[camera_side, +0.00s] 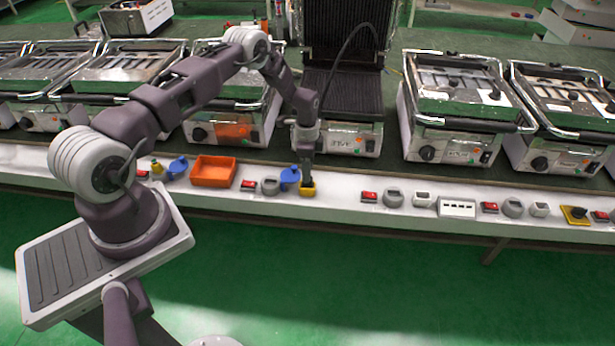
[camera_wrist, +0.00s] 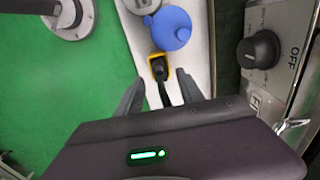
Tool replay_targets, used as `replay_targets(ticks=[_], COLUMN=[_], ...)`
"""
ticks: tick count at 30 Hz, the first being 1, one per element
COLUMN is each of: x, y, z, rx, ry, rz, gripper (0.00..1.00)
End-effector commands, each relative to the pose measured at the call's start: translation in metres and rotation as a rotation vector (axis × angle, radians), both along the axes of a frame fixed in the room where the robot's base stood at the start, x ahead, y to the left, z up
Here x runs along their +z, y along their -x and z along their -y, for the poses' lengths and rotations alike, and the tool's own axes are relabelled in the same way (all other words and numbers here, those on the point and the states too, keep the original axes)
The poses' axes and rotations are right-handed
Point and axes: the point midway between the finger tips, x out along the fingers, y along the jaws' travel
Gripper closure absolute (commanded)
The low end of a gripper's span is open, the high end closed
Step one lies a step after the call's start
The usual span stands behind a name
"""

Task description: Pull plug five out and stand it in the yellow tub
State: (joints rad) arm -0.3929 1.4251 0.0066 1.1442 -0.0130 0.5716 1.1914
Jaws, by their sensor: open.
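The yellow tub (camera_side: 308,190) stands on the white ledge, and it also shows in the wrist view (camera_wrist: 151,62). A black plug (camera_wrist: 160,71) with a dark cable sits in the tub in the wrist view. My gripper (camera_side: 308,176) is right above the tub in the side view. In the wrist view its two fingers (camera_wrist: 157,80) are open, one on each side of the plug and cable, with gaps showing. I cannot tell how far the fingertips are above the tub. No number on the plug is readable.
A blue lidded piece (camera_side: 289,178) stands close left of the tub, with a grey round socket (camera_side: 270,186) beyond it. An orange tray (camera_side: 213,171) lies further left. The open grill (camera_side: 340,140) with its dark knob (camera_wrist: 260,50) stands behind the ledge. The ledge right of the tub is clear up to a red switch (camera_side: 369,197).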

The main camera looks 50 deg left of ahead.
Motion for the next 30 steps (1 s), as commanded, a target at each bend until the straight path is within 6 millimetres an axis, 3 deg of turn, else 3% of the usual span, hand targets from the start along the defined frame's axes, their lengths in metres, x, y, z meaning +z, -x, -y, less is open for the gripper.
replay_targets(ticks=[5,17,19,20,22,25,28,30], x=[0.025,0.03,0.051,0.068,0.124,0.22,0.309,0.362], y=[0.0,-0.001,-0.006,-0.01,-0.017,-0.01,0.02,0.053], z=[0.0,0.0,0.003,0.006,0.018,0.047,0.08,0.105], rx=[0.001,0.002,0.018,0.031,0.079,0.174,0.277,0.348], ry=[-0.001,-0.001,-0.006,-0.011,-0.02,-0.027,-0.022,-0.01], rz=[0.001,0.002,0.016,0.026,0.062,0.122,0.188,0.235], gripper=[0.55,0.55,0.55,0.55,0.55,0.55,0.55,0.55])
